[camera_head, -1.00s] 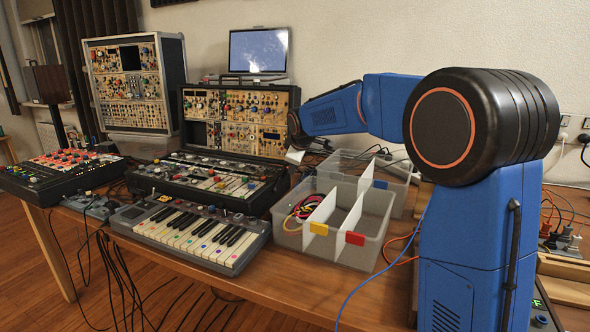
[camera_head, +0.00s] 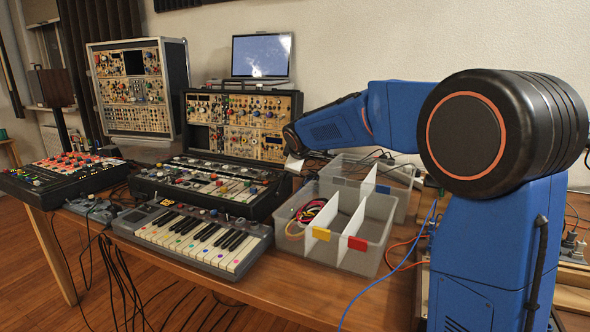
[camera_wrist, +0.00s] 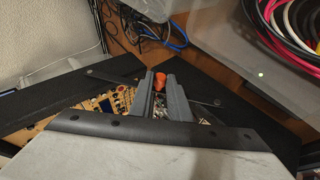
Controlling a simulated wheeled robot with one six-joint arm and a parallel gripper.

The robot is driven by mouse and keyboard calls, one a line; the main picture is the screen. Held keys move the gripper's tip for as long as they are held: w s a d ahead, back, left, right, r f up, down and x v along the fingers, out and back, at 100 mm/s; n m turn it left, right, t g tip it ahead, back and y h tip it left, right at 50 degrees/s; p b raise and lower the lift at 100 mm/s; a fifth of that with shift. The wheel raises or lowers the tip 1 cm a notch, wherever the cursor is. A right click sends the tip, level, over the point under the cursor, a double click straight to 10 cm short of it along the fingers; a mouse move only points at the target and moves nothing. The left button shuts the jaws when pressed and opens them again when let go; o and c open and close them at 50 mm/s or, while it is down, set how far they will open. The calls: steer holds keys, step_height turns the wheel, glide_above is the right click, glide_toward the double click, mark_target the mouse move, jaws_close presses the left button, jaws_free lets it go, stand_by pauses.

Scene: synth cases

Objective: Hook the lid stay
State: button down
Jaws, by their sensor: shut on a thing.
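The synth case (camera_head: 152,209) stands on the table with its lid (camera_head: 188,139) raised at its back; modules with knobs fill the lid. My gripper (camera_wrist: 160,84) is at the right end of this case, where the head view largely hides it behind my wrist. In the wrist view its two grey fingers are closed around a small orange-red piece (camera_wrist: 159,82). I cannot tell whether this piece is the end of the lid stay. Dark case edges (camera_wrist: 50,97) show on both sides of the fingers. No hook or catch can be made out.
A clear divided bin (camera_head: 360,262) with coiled cables (camera_head: 306,214) stands close right of the case; a second bin (camera_head: 398,183) is behind it. A small keyboard (camera_head: 262,240) sits in front. A taller synth rack (camera_head: 178,75) and loose cables stand behind.

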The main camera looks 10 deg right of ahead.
steer(key=c, duration=1.7)
jaws_free()
steer(key=shift+r, duration=0.1)
steer(key=shift+o, duration=0.2)
steer(key=v, duration=1.7)
steer(key=shift+s+r, duration=0.1)
steer(key=shift+s, duration=0.1)
